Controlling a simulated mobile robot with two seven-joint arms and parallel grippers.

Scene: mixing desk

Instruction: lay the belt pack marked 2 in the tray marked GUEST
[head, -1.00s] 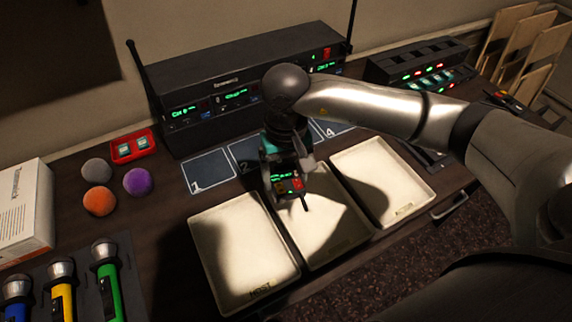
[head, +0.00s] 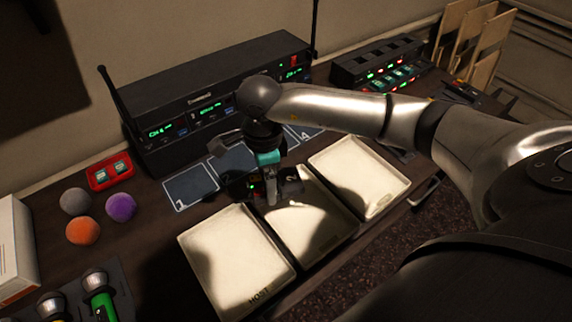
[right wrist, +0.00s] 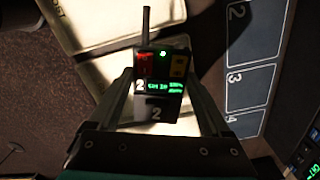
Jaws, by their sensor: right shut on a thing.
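The belt pack marked 2 (right wrist: 160,75) is a small dark box with a red patch, a yellow patch, green lit text and a short antenna. My right gripper (right wrist: 163,100) is shut on it. In the head view the right gripper (head: 270,196) holds the pack (head: 254,188) above the back left corner of the middle tray (head: 325,233), and the pack is partly hidden. The front left tray (head: 236,262) reads HOST. The middle tray's label is not readable, and no tray legibly reads GUEST. My left gripper is not in view.
A third pale tray (head: 370,180) lies to the right. Numbered dark pads (head: 190,186) lie behind the trays, before a black rack unit (head: 165,130) with antennas. Coloured balls (head: 121,207), a red box (head: 110,172) and microphones (head: 98,290) stand at left.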

